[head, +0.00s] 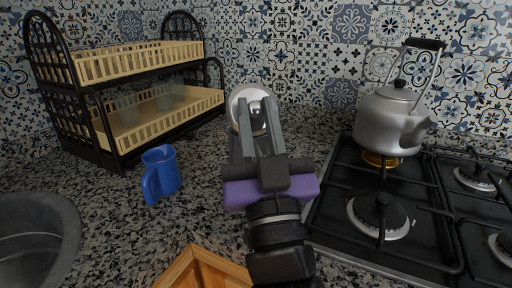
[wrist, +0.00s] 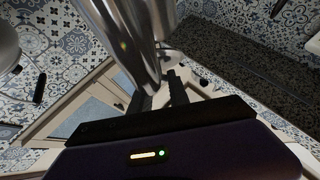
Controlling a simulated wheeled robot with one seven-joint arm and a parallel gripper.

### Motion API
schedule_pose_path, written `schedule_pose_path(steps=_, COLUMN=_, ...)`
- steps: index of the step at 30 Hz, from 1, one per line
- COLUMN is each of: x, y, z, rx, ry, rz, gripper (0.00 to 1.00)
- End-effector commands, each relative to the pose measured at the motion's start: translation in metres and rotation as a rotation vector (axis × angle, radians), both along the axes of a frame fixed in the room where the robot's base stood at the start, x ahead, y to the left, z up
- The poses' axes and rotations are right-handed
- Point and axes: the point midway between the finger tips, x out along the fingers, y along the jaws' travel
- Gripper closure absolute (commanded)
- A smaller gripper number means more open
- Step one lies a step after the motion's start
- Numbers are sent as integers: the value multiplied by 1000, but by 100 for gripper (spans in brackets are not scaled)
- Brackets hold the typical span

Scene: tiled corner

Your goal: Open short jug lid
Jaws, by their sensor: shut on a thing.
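The short jug (head: 236,98) is a shiny metal vessel with a pale round top, standing near the back wall in the head view. In the wrist view its curved metal body (wrist: 128,35) fills the top middle. My gripper (head: 257,106) reaches over the front of the jug, its two fingers at the round top. In the wrist view the fingertips (wrist: 161,88) are against a narrow metal part below the body. My gripper is shut on part of the jug; whether that is the lid or a handle is hard to tell. My fingers and wrist hide the lower jug.
A two-tier rack (head: 128,138) with glasses stands at the left. A blue mug (head: 161,172) is on the counter before it. A kettle (head: 389,122) sits on the gas stove (head: 335,203) at right. A sink (head: 62,215) is at lower left, and a wooden item (head: 202,270) at the front.

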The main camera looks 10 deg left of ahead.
Motion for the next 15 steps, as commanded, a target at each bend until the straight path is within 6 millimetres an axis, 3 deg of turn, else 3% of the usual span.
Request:
schedule_pose_path(steps=1, x=-1, y=0, z=-9, rx=6, ry=-19, rz=1, gripper=100)
schedule_pose_path(steps=15, x=-5, y=-1, z=-6, rx=35, ry=-123, rz=1, gripper=100)
